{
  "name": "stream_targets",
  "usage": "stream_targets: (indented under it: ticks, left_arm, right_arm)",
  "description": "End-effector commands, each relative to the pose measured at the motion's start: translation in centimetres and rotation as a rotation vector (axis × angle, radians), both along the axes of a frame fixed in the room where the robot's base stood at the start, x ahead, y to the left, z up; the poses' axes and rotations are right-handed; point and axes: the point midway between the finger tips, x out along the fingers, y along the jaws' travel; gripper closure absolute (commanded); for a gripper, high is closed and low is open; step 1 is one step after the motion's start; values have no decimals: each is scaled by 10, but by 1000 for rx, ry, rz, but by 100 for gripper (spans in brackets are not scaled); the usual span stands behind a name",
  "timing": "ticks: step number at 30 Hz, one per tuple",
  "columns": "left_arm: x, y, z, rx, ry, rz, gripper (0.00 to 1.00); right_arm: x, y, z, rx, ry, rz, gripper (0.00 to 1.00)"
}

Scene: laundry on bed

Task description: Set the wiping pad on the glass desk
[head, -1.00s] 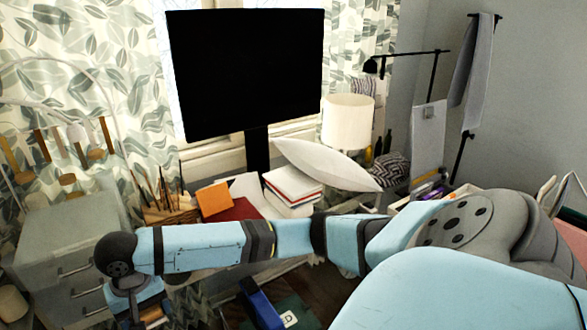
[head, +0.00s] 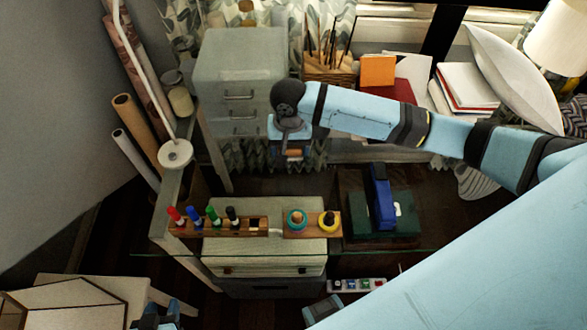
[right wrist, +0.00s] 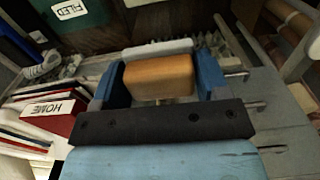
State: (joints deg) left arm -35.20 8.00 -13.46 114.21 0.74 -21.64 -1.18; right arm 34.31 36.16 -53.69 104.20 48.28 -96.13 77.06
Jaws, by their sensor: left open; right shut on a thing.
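The wiping pad, an orange-brown block (right wrist: 158,76) with a pale grey face, sits between the blue fingers of my right gripper (right wrist: 160,84) in the right wrist view. In the head view my right gripper (head: 291,150) hangs shut on it, beyond the far side of the glass desk; only a small orange part of the pad (head: 293,153) shows. The glass desk (head: 385,252) is transparent, with a greenish front edge. My left gripper (head: 240,314) is open at the bottom edge of the head view, mostly cut off by the frame.
A grey drawer cabinet (head: 238,75) is behind left. Bare glass shows behind the racks.

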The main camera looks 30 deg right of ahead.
Motion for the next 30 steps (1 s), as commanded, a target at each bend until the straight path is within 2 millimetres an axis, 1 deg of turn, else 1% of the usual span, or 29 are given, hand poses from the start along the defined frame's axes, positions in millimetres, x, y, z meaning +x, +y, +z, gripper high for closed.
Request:
stream_targets:
  ticks: [1, 3, 6, 9, 16, 21, 23, 25, 30]
  left_arm:
    - [0, 0, -1, 0, 0, 0, 57]
    - [0, 0, -1, 0, 0, 0, 57]
    - [0, 0, -1, 0, 0, 0, 57]
    - [0, 0, -2, -1, 1, 0, 57]
    - [0, 0, -2, 0, 1, -1, 57]
    - [0, 0, -3, -1, 0, -1, 57]
    - [0, 0, -3, -1, 0, -1, 57]
    - [0, 0, -3, -1, 0, -1, 57]
    - [0, 0, -3, 0, 0, 0, 57]
  right_arm:
    - [-1, 0, -15, -1, 4, 0, 55]
    - [-1, 0, -34, -1, 4, 0, 55]
    - [-1, 0, -56, -2, 3, -1, 55]
    - [0, 0, -70, 0, 1, 0, 55]
    - [0, 0, -86, 0, 1, 1, 55]
    - [-1, 0, -112, -1, 2, 1, 55]
    - [0, 0, -119, 0, 1, 0, 55]
    - [0, 0, -122, 0, 0, 1, 55]
    - [0, 0, -121, 0, 0, 1, 55]
